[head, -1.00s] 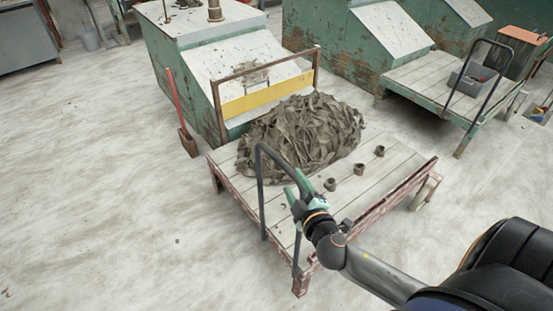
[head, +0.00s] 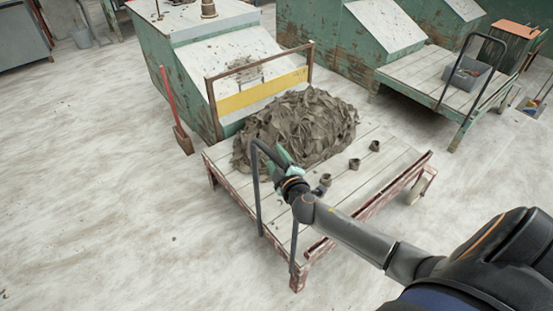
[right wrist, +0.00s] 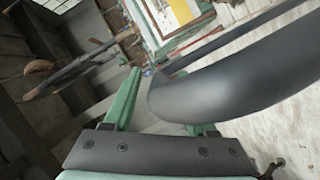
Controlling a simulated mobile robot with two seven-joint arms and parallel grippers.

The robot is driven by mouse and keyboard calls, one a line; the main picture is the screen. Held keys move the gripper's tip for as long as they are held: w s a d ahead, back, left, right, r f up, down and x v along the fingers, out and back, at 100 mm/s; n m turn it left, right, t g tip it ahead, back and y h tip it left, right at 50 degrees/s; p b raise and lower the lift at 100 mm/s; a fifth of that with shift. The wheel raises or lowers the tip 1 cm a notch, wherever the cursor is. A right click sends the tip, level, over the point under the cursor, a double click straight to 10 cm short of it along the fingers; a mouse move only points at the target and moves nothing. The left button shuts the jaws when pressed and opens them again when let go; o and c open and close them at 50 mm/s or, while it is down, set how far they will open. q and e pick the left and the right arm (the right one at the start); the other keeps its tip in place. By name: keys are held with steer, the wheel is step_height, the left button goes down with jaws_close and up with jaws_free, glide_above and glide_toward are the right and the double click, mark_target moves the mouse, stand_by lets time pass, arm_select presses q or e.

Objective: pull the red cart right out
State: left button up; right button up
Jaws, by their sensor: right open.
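The red cart (head: 222,170) is a low flatbed with a chipped red frame, pale planks and a dark hooped handle (head: 257,195) at its near end. A heap of grey clay trimmings (head: 310,125) lies on it. My right gripper (head: 283,157) is open at the top of the handle, in front of the heap. In the right wrist view the dark handle bar (right wrist: 215,88) lies close to the green fingers (right wrist: 165,112) and covers part of the right one. I cannot tell whether it is fully between them. My left gripper is not in view.
A yellow-barred frame (head: 262,91) stands at the cart's far end, close to a green bin (head: 160,65). A red-handled shovel (head: 171,105) leans at the bin's left. A green cart (head: 412,74) stands at the back right. The floor left of the red cart is clear.

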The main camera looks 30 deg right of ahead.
jaws_close()
stand_by(0.3)
stand_by(1.1)
